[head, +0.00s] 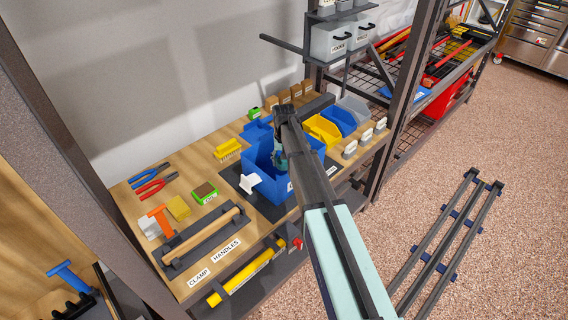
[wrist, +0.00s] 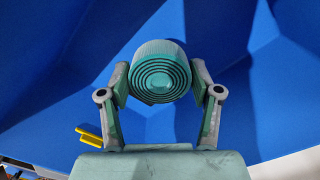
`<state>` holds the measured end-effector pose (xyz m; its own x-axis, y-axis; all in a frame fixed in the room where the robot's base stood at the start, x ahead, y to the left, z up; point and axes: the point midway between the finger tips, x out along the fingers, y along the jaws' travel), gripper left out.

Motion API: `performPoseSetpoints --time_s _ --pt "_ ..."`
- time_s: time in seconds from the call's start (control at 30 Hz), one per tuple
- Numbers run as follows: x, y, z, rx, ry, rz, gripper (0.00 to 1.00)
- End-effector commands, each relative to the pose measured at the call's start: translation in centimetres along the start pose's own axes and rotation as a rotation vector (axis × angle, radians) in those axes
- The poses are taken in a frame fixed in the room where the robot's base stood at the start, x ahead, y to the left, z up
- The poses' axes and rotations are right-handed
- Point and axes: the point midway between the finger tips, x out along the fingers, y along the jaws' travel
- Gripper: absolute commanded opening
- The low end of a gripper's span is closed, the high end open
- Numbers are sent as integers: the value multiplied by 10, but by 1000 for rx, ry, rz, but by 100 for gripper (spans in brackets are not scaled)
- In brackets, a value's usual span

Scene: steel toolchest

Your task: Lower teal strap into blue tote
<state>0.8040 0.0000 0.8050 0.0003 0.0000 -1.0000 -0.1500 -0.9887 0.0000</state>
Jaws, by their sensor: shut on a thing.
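The teal strap (wrist: 158,72) is rolled into a coil, its spiral end facing the wrist camera. My gripper (wrist: 160,82) is shut on the coil, with one finger on each side of it. The blue tote (head: 268,187) stands on the wooden bench in the head view. Its blue walls (wrist: 50,115) surround the strap in the wrist view. My gripper (head: 280,160) points down at the tote's opening in the head view. My arm and the tote wall hide most of the strap there, and I cannot tell how far it is above the tote's floor.
A white tag (head: 250,183) sticks out at the tote's front left. A yellow brush (head: 228,150), a green-edged sponge (head: 204,193) and a handle rack (head: 203,238) lie to the left. A yellow bin (head: 322,130) and a blue bin (head: 340,119) stand to the right.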

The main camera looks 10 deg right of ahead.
Motion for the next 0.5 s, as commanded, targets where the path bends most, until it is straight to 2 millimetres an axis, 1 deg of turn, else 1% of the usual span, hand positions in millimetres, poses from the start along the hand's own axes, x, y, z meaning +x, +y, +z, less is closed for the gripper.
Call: performPoseSetpoints --time_s 0.5 --pt "7 0 0 0 0 0 26"
